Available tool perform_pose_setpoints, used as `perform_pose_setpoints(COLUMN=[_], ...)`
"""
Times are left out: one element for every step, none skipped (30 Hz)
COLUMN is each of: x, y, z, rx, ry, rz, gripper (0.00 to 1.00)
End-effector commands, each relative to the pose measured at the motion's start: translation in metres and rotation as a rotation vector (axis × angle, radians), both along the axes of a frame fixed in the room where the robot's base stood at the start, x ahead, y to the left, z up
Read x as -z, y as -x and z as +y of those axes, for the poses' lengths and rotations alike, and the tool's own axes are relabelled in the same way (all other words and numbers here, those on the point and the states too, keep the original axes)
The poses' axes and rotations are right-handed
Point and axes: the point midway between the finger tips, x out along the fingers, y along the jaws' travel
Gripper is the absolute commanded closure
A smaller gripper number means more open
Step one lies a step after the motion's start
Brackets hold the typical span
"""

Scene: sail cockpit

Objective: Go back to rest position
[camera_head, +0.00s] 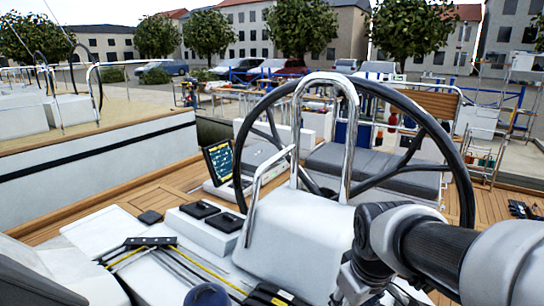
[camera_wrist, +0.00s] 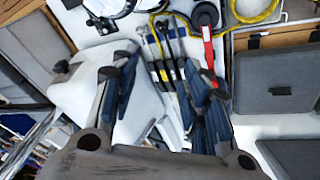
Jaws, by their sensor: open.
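My gripper (camera_wrist: 163,85) is open in the wrist view, its two dark fingers spread apart. Nothing shows clasped between the fingertips. Beyond and between the fingers lie several tools with dark and yellow handles (camera_wrist: 166,75) on a white surface. A red-handled tool (camera_wrist: 209,50) lies just past the right finger; I cannot tell how far below it is. In the head view my arm fills the lower right, and the gripper cannot be made out there.
A large steering wheel (camera_head: 463,170) and chrome rail (camera_head: 297,108) rise from a white console (camera_head: 290,235) close to my arm. A display (camera_head: 219,161) stands left of it. Black and yellow tools (camera_head: 150,242) lie on the white bench. A grey case (camera_wrist: 277,78) and yellow cable (camera_wrist: 262,17) lie right.

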Motion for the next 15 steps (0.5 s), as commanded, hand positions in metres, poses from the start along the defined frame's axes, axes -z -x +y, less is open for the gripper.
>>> perform_pose_setpoints(x=[-0.010, -0.014, -0.019, -0.022, -0.024, -0.026, -0.027, -0.028, -0.028, -0.027, -0.026, -0.025, -0.024, -0.023, -0.022], y=[0.019, 0.031, 0.046, 0.057, 0.068, 0.082, 0.093, 0.103, 0.116, 0.125, 0.133, 0.142, 0.148, 0.154, 0.160], z=[0.002, 0.003, 0.005, 0.006, 0.007, 0.008, 0.010, 0.011, 0.012, 0.013, 0.014, 0.014, 0.015, 0.015, 0.016], rx=[0.039, 0.065, 0.100, 0.126, 0.152, 0.186, 0.211, 0.236, 0.267, 0.289, 0.309, 0.332, 0.348, 0.362, 0.378], ry=[-0.017, -0.028, -0.044, -0.056, -0.067, -0.084, -0.095, -0.108, -0.124, -0.135, -0.145, -0.157, -0.166, -0.173, -0.181], rz=[-0.020, -0.026, -0.035, -0.042, -0.047, -0.056, -0.061, -0.067, -0.075, -0.080, -0.082, -0.089, -0.092, -0.093, -0.096], gripper=[0.58, 0.58, 0.58, 0.58, 0.58, 0.58, 0.58, 0.58, 0.58, 0.58, 0.58, 0.58, 0.58, 0.58, 0.58])
